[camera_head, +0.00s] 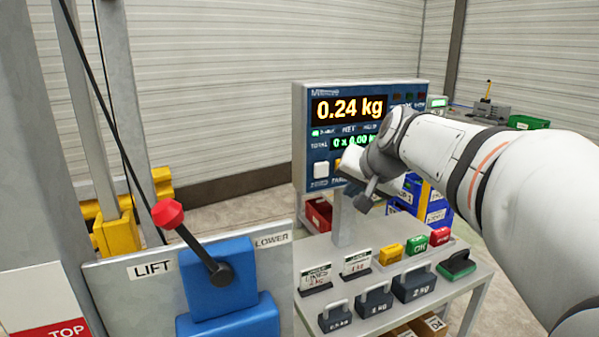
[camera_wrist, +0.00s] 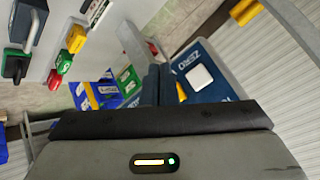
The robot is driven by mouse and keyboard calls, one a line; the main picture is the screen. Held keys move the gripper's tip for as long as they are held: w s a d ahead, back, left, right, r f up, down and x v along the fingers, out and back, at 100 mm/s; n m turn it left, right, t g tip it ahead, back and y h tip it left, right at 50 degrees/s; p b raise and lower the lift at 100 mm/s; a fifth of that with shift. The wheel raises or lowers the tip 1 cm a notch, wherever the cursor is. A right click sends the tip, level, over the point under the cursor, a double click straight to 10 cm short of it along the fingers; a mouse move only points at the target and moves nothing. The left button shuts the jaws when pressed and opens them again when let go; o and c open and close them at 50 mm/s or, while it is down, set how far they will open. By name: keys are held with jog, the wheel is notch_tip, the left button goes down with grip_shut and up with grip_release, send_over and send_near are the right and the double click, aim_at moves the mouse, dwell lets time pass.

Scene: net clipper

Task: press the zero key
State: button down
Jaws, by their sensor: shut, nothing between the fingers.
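The zero key is a white square button on the blue scale indicator's lower left (camera_head: 321,170). In the wrist view the zero key (camera_wrist: 199,77) sits beside the word ZERO, unobstructed. The indicator (camera_head: 299,95) reads 0.24 kg, with a green total line below. My gripper (camera_wrist: 159,72) is shut and empty; its dark fingers appear left of the key in the wrist view, and I see no contact with it. In the head view my wrist covers the indicator's lower right, and the fingertips are hard to make out. A yellow key (camera_wrist: 181,92) shows partly beside the fingers.
A table (camera_head: 458,290) below the indicator carries labelled weights (camera_head: 414,283), tags and small coloured blocks (camera_head: 390,250). A lift lever with a red knob (camera_head: 168,214) stands at the left. Blue bins (camera_head: 437,213) sit behind.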

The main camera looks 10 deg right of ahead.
jog(key=shift+w, duration=0.1)
jog(key=p, duration=0.4)
send_near(323, 177)
notch_tip(323, 177, down, 4)
jog(key=w, duration=0.2)
jog(key=shift+w+a+f, duration=0.15)
jog(key=shift+w, duration=0.2)
dwell(1.4)
jog(key=shift+w+a, duration=0.15)
jog(key=shift+w, duration=0.3)
jog(key=shift+w+a, duration=0.1)
jog(key=shift+w, duration=0.25)
dwell(0.5)
jog(key=shift+s, duration=0.1)
jog(key=shift+s+d+b, duration=0.25)
jog(key=shift+s+b, duration=0.15)
jog(key=shift+s, duration=0.3)
jog(key=shift+s, duration=0.1)
